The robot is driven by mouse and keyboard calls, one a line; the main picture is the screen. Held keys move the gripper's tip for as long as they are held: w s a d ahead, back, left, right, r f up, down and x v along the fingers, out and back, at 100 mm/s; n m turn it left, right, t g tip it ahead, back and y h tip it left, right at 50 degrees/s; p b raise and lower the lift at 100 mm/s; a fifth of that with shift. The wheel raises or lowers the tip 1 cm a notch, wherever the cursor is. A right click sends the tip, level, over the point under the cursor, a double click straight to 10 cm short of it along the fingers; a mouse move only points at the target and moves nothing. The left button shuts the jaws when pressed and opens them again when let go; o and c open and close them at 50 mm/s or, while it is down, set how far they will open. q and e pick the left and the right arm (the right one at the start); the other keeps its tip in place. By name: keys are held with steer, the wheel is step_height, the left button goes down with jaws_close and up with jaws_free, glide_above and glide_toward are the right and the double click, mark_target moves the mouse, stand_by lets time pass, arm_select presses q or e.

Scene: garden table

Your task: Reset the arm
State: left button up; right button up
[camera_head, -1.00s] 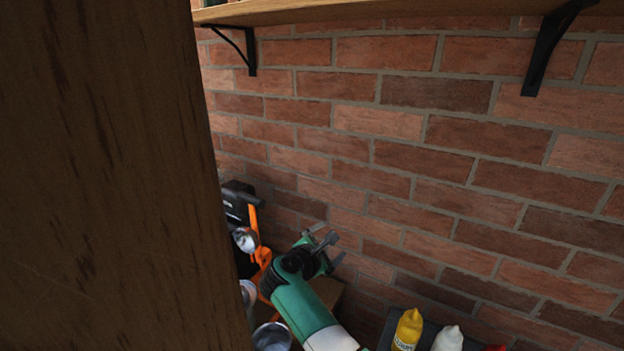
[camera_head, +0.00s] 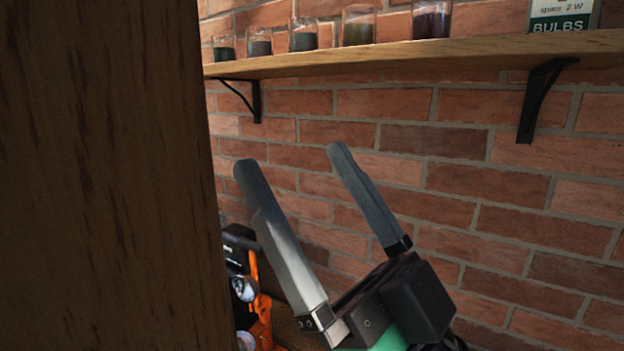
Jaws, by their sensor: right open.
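My right gripper (camera_head: 292,160) is large in the lower middle of the view, close to the camera. Its two long grey fingers point up and to the left and stand well apart, with nothing between them. Its black body and a bit of green arm show at the bottom edge. The brick wall shows behind and between the fingers. My left gripper is not in view.
A wooden post or board (camera_head: 105,180) blocks the left third. A wooden shelf (camera_head: 420,58) on black brackets crosses the top, bearing several glass jars (camera_head: 359,27) and a BULBS box (camera_head: 562,16). A black and orange object (camera_head: 240,265) is low beside the post. Brick wall (camera_head: 480,190) fills the back.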

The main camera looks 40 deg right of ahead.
step_height(320, 180, up, 27)
steer(key=p, duration=2.7)
steer(key=shift+y, duration=0.3)
